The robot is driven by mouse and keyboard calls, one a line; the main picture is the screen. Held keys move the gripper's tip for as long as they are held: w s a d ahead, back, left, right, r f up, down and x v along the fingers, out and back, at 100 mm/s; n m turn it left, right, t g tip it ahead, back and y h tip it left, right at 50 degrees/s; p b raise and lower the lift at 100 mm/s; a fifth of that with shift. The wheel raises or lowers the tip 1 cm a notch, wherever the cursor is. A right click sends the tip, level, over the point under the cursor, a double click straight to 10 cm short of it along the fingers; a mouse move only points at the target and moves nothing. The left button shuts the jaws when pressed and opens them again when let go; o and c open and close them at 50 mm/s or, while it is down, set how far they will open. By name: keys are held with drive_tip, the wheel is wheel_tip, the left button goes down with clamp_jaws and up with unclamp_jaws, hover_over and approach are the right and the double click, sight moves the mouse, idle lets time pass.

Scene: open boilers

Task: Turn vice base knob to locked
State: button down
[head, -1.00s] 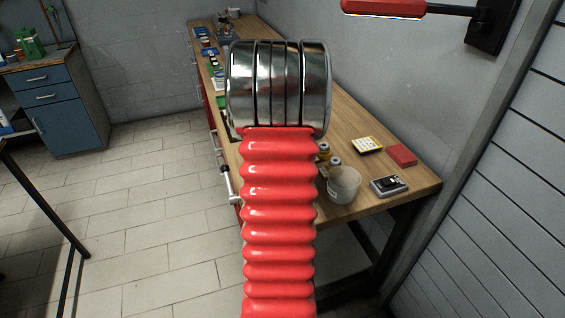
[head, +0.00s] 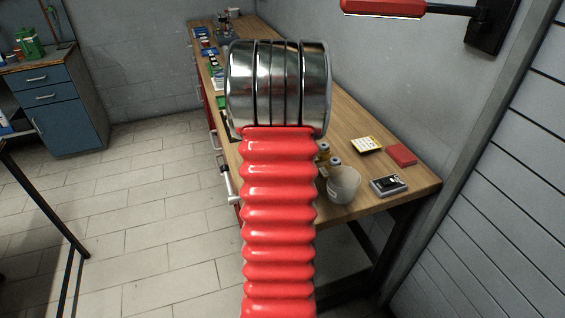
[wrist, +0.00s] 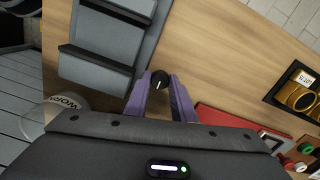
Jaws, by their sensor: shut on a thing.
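In the wrist view, a small black knob (wrist: 159,79) with a thin white mark sits between the tips of my gripper's purple fingers (wrist: 159,84). The fingers are shut on it, one on each side. A grey metal body (wrist: 112,45), which looks like the vice, lies just left of the knob on the wooden bench. In the head view my own arm hides the gripper and the knob. I cannot read any lock label by the knob.
In the wrist view, a red case (wrist: 235,120) lies right of the gripper. Tiled floor is clear at left.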

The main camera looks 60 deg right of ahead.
idle(0.3)
drive_tip(key=shift+w, duration=0.1)
drive_tip(key=c, duration=1.5)
unclamp_jaws()
drive_tip(key=shift+r, duration=0.1)
wheel_tip(320, 180, up, 14)
drive_tip(key=shift+f, duration=0.2)
